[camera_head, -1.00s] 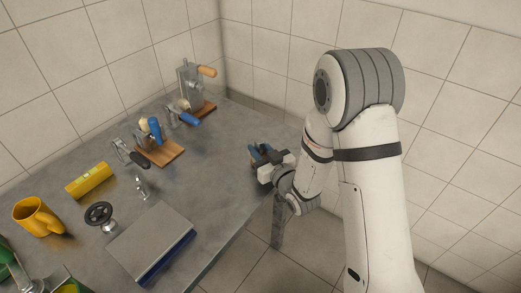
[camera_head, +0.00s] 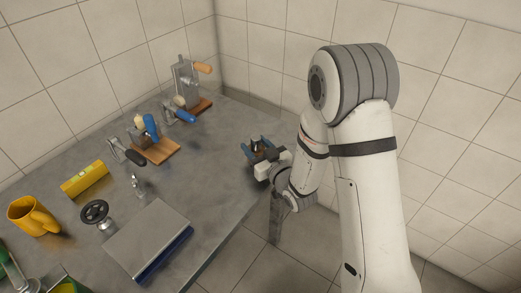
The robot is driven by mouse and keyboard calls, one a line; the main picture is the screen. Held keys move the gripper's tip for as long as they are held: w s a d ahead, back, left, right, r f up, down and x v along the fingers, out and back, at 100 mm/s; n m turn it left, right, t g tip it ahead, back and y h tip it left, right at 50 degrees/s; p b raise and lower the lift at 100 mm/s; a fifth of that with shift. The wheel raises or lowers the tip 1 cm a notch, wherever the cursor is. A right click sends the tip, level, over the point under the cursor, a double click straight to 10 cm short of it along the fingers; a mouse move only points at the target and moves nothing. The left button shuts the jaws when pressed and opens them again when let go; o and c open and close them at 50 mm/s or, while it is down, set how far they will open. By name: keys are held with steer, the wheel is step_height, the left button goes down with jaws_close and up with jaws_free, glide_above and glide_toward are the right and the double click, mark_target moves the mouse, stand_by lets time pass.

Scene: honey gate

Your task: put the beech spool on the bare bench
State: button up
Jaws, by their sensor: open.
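My gripper (camera_head: 257,147) is at the right part of the grey bench (camera_head: 215,160), low near its surface. Its two blue fingers stand apart. A small brown shape (camera_head: 260,146) shows between the fingers; it may be the beech spool, but it is partly hidden and too small to be sure. I cannot tell whether it touches the bench or a finger. No other clear spool shows on the bench.
The bench's middle is clear.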

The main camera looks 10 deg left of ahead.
mark_target(259, 147)
steer(key=shift+r, duration=0.25)
steer(key=v, duration=0.6)
steer(key=shift+s+d+r, duration=0.15)
steer(key=shift+d, duration=0.05)
steer(key=p, duration=0.3)
steer(key=shift+s+d, duration=0.25)
steer(key=p+v, duration=0.1)
steer(key=p, duration=0.2)
steer(key=shift+s+d+r+p, duration=0.1)
steer(key=shift+s+d+p, duration=0.2)
steer(key=shift+s+p, duration=0.1)
steer(key=shift+s+d+f+p, duration=0.2)
steer(key=shift+s+d+p, duration=0.3)
steer(key=shift+p, duration=0.2)
steer(key=shift+s+d+f+p, duration=0.15)
steer(key=shift+s+d+p, duration=0.35)
steer(key=shift+p, duration=0.2)
